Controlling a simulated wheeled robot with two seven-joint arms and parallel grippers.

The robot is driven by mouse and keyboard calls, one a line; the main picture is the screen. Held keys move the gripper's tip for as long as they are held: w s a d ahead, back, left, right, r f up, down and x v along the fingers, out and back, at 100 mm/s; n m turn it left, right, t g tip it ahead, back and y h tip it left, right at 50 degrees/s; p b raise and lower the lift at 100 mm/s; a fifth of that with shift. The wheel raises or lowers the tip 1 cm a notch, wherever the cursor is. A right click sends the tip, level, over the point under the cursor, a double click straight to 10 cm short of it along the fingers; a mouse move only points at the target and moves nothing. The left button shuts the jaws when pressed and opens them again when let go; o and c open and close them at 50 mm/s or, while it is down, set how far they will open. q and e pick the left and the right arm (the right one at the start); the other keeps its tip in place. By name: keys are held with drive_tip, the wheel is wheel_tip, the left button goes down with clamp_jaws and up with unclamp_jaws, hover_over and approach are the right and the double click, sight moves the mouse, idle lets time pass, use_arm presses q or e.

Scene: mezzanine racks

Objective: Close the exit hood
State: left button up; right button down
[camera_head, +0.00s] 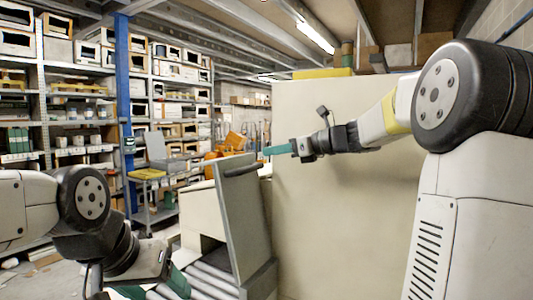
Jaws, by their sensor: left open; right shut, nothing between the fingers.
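The exit hood appears as a grey flat panel (245,212), standing nearly upright and slightly tilted above a roller bed. A dark bar handle (241,170) runs across its upper part. My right gripper (267,150) has teal fingers, is shut and empty, and points left close to the hood's top right corner. I cannot tell whether it touches the hood. My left gripper (155,288) is low at the bottom left, with its teal fingers apart and empty, in front of the rollers. The hood's lower edge is partly hidden behind a grey side piece.
Grey rollers (208,278) lie below the hood. A large cream panel (340,195) stands behind my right arm. A small cart (150,192) stands farther back on the left, before tall shelves (77,105) of boxes. Open floor shows between shelves and machine.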

sight(235, 157)
drive_tip(key=x, duration=1)
drive_tip(key=shift+w+a+f, duration=0.1)
drive_tip(key=shift+w+a, duration=0.05)
drive_tip(key=shift+a, duration=0.15)
